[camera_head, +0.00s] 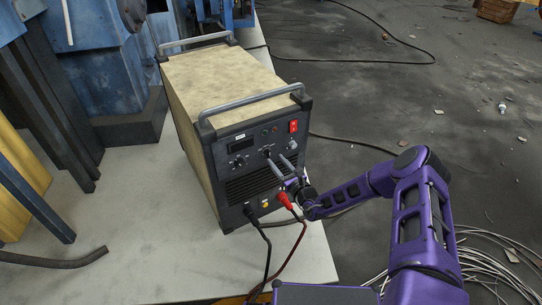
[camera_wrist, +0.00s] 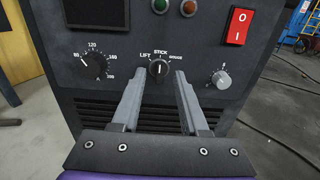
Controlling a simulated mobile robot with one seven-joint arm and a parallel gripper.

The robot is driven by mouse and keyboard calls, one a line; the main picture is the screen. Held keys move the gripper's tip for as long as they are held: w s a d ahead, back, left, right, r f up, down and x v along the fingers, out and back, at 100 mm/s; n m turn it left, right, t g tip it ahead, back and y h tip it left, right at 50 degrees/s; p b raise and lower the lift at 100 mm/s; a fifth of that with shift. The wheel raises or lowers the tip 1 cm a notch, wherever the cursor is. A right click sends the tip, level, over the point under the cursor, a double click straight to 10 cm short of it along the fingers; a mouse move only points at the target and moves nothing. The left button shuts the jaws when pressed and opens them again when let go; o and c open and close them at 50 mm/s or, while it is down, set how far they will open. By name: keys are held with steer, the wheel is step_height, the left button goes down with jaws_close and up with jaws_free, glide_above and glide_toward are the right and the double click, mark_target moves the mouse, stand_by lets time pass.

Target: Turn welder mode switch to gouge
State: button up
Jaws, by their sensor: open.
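The welder (camera_head: 225,85) is a beige box with a dark front panel and stands on a pale tabletop. Its mode switch (camera_wrist: 158,68) is a small black knob in the middle of the panel, with LIFT, STICK and GOUGE printed around it. Its white mark appears to point up towards STICK; GOUGE is at the upper right. My gripper (camera_wrist: 159,77) is open, its two grey fingers reaching to the panel just below and either side of the knob. I cannot tell whether they touch it. In the head view my gripper (camera_head: 277,160) hides part of the panel.
A numbered dial (camera_wrist: 93,66) is left of the switch, a silver knob (camera_wrist: 221,80) right, and a red power switch (camera_wrist: 238,26) upper right. A red cable plug (camera_head: 285,201) sits below my gripper. Blue machinery (camera_head: 95,75) stands left of the welder.

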mark_target(270, 153)
steer(key=x, duration=0.5)
